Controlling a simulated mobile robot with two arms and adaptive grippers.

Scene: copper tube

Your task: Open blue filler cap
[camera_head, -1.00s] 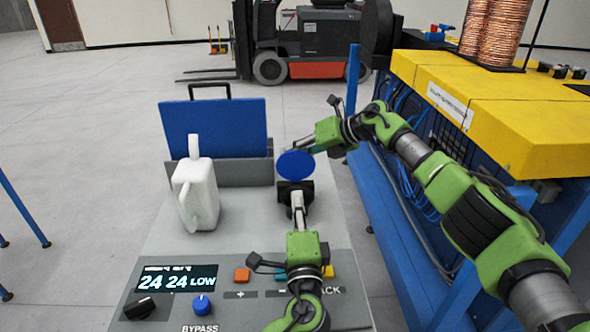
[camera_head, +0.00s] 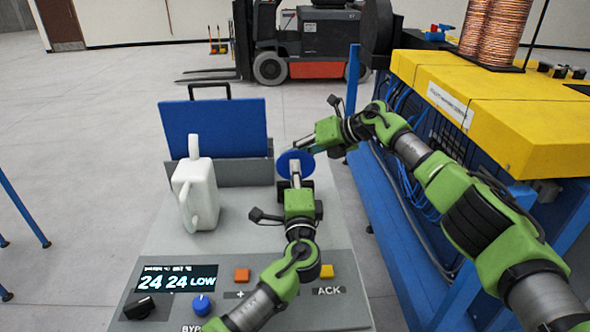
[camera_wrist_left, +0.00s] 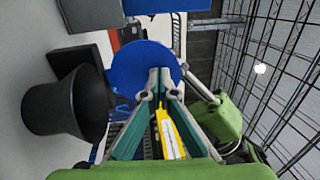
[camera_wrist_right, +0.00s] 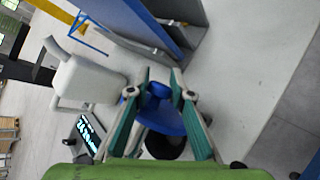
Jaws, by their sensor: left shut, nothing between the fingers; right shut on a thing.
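The blue filler cap (camera_head: 285,161) is a round disc, tilted up with its face toward the head camera, above the black filler neck (camera_head: 308,184). In the left wrist view the cap (camera_wrist_left: 137,66) is beside the open-looking black neck (camera_wrist_left: 65,108). My left gripper (camera_head: 295,165) is shut and empty, its tips in front of the cap's face; I cannot tell whether they touch it. My right gripper (camera_head: 310,147) is shut on the cap from behind. The right wrist view shows the cap (camera_wrist_right: 160,112) between and below its fingers, with the black neck (camera_wrist_right: 165,147) partly hidden.
A white jug (camera_head: 200,195) stands left of the neck on the grey console (camera_head: 160,240). A blue panel (camera_head: 213,128) stands behind it. Knobs, buttons and a display (camera_head: 178,278) are at the front. A blue and yellow machine (camera_head: 490,100) is close on the right.

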